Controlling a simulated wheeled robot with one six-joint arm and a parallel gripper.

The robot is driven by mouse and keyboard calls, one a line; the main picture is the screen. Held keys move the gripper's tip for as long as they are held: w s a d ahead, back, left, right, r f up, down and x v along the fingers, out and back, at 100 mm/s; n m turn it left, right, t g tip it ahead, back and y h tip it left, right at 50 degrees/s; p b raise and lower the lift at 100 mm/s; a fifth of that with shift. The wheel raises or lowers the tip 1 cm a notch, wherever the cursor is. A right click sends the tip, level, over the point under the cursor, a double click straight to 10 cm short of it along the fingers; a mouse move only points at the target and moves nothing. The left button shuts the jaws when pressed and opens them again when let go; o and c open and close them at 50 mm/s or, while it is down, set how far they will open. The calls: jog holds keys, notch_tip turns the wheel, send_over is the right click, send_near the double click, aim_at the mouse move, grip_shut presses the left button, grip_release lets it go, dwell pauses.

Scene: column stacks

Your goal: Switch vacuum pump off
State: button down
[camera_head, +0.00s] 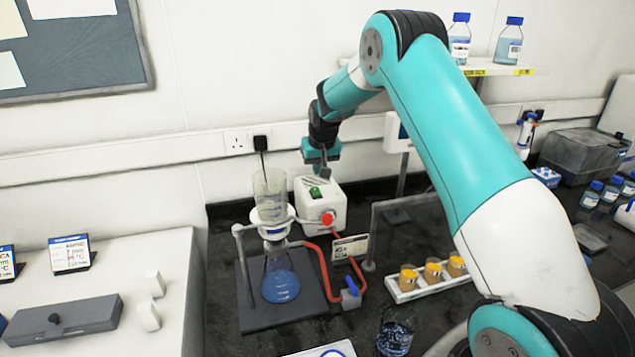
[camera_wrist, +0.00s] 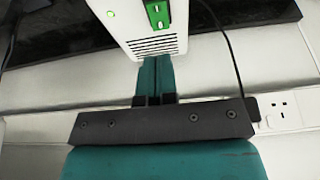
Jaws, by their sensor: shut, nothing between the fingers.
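The vacuum pump (camera_head: 311,211) is a white box on the dark bench, with a green rocker switch (camera_head: 315,192) on its top and a red fitting on its front. In the wrist view the pump (camera_wrist: 118,28) shows a vent grille, the green switch (camera_wrist: 158,13) and a small yellow-green spot. My gripper (camera_head: 324,174) is just above the back of the pump, pointing down. Its fingers (camera_wrist: 154,62) are together with nothing between them. They are close to the pump's vented side, short of the switch in the wrist picture; I cannot tell whether they touch the pump.
A filter funnel (camera_head: 271,195) on a flask with blue liquid (camera_head: 280,286) stands left of the pump. A red hose (camera_head: 322,265) runs in front. A tray of orange-topped jars (camera_head: 409,294) is to the right. A wall socket (camera_head: 238,142) is behind.

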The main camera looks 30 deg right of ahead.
jog(key=b+v, duration=0.2)
jog(key=v, duration=0.4)
jog(key=shift+r, duration=0.4)
jog(key=shift+s, duration=0.1)
